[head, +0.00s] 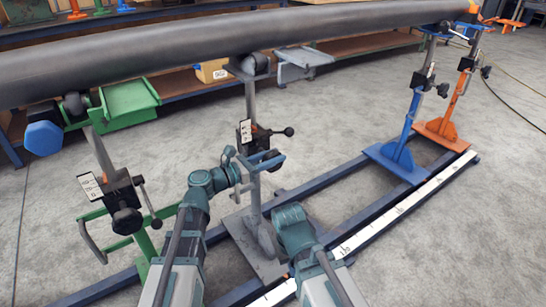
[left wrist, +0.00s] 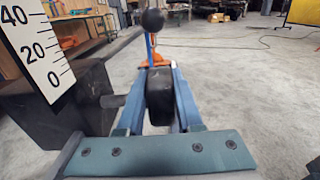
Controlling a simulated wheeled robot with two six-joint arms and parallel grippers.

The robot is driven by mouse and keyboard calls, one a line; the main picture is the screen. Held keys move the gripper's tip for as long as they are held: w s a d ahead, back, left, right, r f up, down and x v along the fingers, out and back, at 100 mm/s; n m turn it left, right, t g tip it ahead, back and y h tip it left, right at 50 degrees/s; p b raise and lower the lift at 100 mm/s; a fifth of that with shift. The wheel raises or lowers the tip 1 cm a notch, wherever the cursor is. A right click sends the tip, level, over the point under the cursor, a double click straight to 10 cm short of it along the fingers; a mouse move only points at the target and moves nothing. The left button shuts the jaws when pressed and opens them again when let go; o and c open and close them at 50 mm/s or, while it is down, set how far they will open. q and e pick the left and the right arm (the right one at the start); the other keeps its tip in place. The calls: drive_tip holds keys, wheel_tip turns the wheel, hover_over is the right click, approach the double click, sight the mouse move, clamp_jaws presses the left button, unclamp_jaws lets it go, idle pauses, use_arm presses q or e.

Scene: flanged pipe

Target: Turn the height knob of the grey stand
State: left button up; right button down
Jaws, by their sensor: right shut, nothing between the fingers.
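The grey stand (head: 250,98) rises from a flat base plate in the middle of the head view. Its dark clamp block carries a white scale (head: 245,131) and a lever with a black ball. In the left wrist view the scale (left wrist: 36,45) is at upper left and the ball (left wrist: 152,20) at top centre. The black height knob (left wrist: 160,97) sits edge-on between the blue fingers of my left gripper (left wrist: 160,85), which appear closed against both sides. In the head view my left gripper (head: 262,163) is just below the block. My right gripper (head: 284,218) is lower, near the base; its fingertips are not clear.
A long dark pipe (head: 180,50) crosses above the stands. A green stand (head: 122,205) is at left; blue (head: 405,145) and orange (head: 450,110) stands are at right. Blue floor rails (head: 330,180) and a white measuring strip (head: 420,198) run diagonally. Open concrete floor lies at right.

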use_arm(q)
clamp_jaws()
drive_tip(key=shift+r, duration=0.15)
drive_tip(key=g+y+p, duration=0.1)
drive_tip(key=y+p, duration=0.1)
drive_tip(key=p, duration=0.2)
drive_tip(key=g+y+p, duration=0.1)
drive_tip(key=y+p, duration=0.1)
drive_tip(key=p, duration=0.2)
drive_tip(key=g+y+p, duration=0.1)
drive_tip(key=p, duration=0.3)
drive_tip(key=shift+w+d+g+y+p, duration=0.35)
drive_tip(key=shift+d+g+y, duration=0.05)
drive_tip(key=shift+f+g+y+p, duration=0.35)
drive_tip(key=shift+g+y+p, duration=0.25)
drive_tip(key=shift+y+p, duration=0.45)
drive_tip(key=o, duration=0.7)
unclamp_jaws()
drive_tip(key=shift+d, duration=0.1)
